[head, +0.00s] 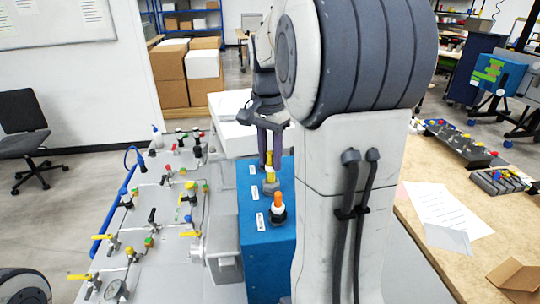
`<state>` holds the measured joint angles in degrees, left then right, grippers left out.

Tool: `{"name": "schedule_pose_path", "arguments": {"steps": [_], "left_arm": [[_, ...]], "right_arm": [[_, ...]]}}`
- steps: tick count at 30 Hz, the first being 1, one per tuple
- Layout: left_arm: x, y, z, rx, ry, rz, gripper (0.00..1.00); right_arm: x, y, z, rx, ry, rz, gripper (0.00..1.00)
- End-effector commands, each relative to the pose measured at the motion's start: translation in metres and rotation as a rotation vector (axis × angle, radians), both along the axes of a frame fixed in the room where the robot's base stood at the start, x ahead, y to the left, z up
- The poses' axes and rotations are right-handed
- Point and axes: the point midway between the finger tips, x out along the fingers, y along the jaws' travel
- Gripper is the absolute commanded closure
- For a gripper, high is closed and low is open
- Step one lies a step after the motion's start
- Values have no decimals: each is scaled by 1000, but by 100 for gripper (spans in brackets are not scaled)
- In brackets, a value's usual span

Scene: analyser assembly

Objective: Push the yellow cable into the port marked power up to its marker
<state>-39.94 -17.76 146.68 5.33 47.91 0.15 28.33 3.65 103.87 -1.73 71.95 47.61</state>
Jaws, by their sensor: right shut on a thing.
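The blue analyser box (262,258) stands in the middle, with a row of grey round ports and small white labels on its top. The label writing is too small to read, so I cannot tell which port is marked power. My right gripper (269,162) points down over the far end of the row, shut on a yellow piece (269,158) that looks like the yellow cable. Its lower end and depth are unclear. Another yellow piece (270,177) stands upright at the middle port, just nearer than the fingers. An orange-topped plug (278,200) stands at the near port. My left gripper is out of view.
A grey panel (165,245) with several valves, fittings and a blue hose lies left of the box. On the right, a wooden bench (415,215) carries papers and trays of fittings. My right arm hides much of the area between.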

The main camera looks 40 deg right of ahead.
Motion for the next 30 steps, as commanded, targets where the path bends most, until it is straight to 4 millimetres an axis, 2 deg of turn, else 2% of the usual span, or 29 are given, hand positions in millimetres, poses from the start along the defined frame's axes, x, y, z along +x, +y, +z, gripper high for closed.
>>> {"name": "schedule_pose_path", "arguments": {"steps": [23,24,26,27,30], "left_arm": [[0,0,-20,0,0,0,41],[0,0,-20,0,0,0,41],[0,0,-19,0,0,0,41],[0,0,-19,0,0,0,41],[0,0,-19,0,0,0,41]], "right_arm": [[0,0,-29,0,0,0,100],[0,0,-28,0,0,0,60],[0,0,-27,0,0,0,37],[0,0,-27,0,0,0,33],[0,0,-27,0,0,0,33]]}}
